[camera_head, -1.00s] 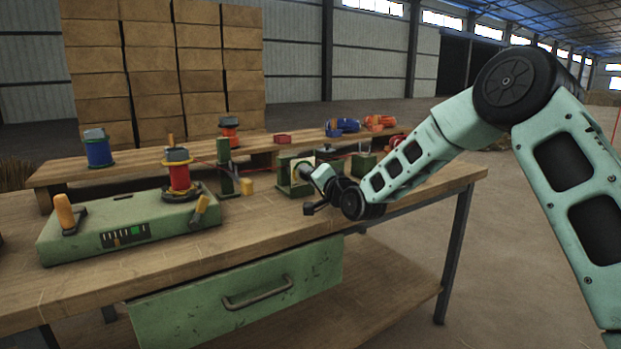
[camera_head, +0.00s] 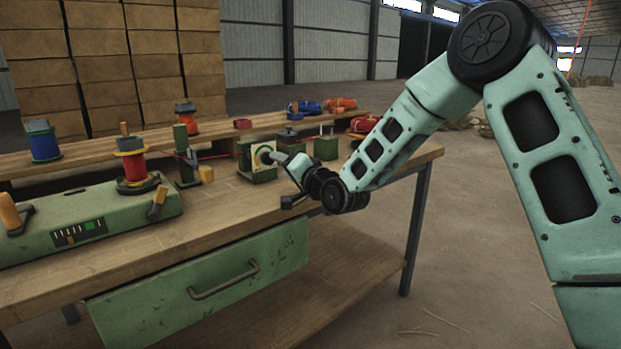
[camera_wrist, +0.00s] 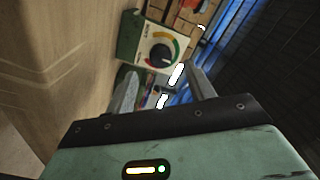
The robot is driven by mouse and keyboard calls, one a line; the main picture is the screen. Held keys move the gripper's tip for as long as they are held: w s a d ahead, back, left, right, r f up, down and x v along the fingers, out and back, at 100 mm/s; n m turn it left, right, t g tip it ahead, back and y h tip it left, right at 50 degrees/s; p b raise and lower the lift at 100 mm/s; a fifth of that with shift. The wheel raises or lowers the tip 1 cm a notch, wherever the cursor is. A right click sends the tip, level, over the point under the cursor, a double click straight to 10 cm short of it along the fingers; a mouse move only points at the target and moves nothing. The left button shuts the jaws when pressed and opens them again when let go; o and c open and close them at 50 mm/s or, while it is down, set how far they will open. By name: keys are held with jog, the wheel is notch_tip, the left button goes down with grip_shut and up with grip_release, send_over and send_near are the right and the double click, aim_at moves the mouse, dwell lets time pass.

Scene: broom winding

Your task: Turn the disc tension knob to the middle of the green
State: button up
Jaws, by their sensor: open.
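The disc tension knob (camera_wrist: 160,54) is a dark round knob on the pale dial face of a small green box. The wrist view shows a coloured arc around it, with yellow-orange, green and red parts; the exact pointer position is too small to tell. In the head view the green box (camera_head: 243,160) stands on the bench, its dial (camera_head: 262,156) facing right, towards my gripper (camera_head: 279,158). In the wrist view my gripper (camera_wrist: 160,76) is open, its fingers apart with nothing held between them. The knob shows just beyond the fingertips, apparently untouched.
A green winding machine (camera_head: 115,220) with a red spool (camera_head: 132,165) stands on the bench at left. A green post (camera_head: 186,155) carries a red thread. Another green block (camera_head: 326,148) stands behind my wrist. A drawer (camera_head: 205,280) hangs below the bench. A blue spool (camera_head: 43,143) stands behind.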

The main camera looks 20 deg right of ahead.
jog(key=v, duration=1.1)
jog(key=shift+s+p, duration=0.2)
jog(key=shift+p, duration=0.1)
jog(key=s+a+f+n+g, duration=0.6)
jog(key=s+a+n+g, duration=0.25)
jog(key=s+a, duration=0.35)
jog(key=s+n+g+h, duration=0.5)
jog(key=s+n+g, duration=0.3)
jog(key=s, duration=1.7)
notch_tip(320, 180, up, 21)
jog(key=m+p, duration=0.1)
jog(key=p, duration=2)
jog(key=shift+w+d+g+p, duration=0.2)
jog(key=shift+d+g+p, duration=0.1)
jog(key=shift+g+p, duration=0.05)
